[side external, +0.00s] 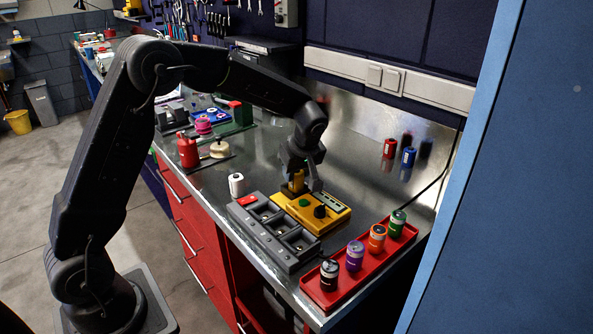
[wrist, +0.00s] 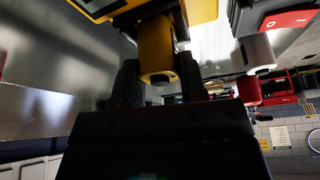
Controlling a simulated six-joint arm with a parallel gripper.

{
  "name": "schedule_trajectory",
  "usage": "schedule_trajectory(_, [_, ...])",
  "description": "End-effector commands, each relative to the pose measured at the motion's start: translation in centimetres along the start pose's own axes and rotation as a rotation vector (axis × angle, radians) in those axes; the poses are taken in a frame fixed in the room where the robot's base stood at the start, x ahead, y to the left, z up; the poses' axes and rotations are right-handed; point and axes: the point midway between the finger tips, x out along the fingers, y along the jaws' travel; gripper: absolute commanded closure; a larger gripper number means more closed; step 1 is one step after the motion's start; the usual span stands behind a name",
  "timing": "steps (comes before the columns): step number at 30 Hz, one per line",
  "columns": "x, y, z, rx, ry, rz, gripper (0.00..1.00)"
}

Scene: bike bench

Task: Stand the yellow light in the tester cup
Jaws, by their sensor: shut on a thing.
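My gripper (side external: 304,180) points down over the back left part of the yellow tester box (side external: 338,219). It is shut on the yellow light (side external: 296,184), a short cylinder held upright close to the box top. In the wrist view the yellow light (wrist: 156,50) shows between the fingers, its far end against or just off the yellow box (wrist: 203,11). The cup is hidden by the light and the fingers, so I cannot tell whether the light is in it. The box also has a green button (side external: 304,203) and a black knob (side external: 320,211).
A grey compartment tray (side external: 268,232) adjoins the tester in front. A white light (side external: 236,185) stands left of it. A red tray (side external: 345,285) at right holds several coloured lights. A red light (side external: 389,148) and a blue light (side external: 408,157) stand behind.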

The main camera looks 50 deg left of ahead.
Motion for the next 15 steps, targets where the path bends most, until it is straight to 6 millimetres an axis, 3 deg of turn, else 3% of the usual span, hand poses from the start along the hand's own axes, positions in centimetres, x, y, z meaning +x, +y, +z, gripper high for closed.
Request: schedule_trajectory(15, [0.3,0.01,0.11,0.0,0.0,0.0,0.88])
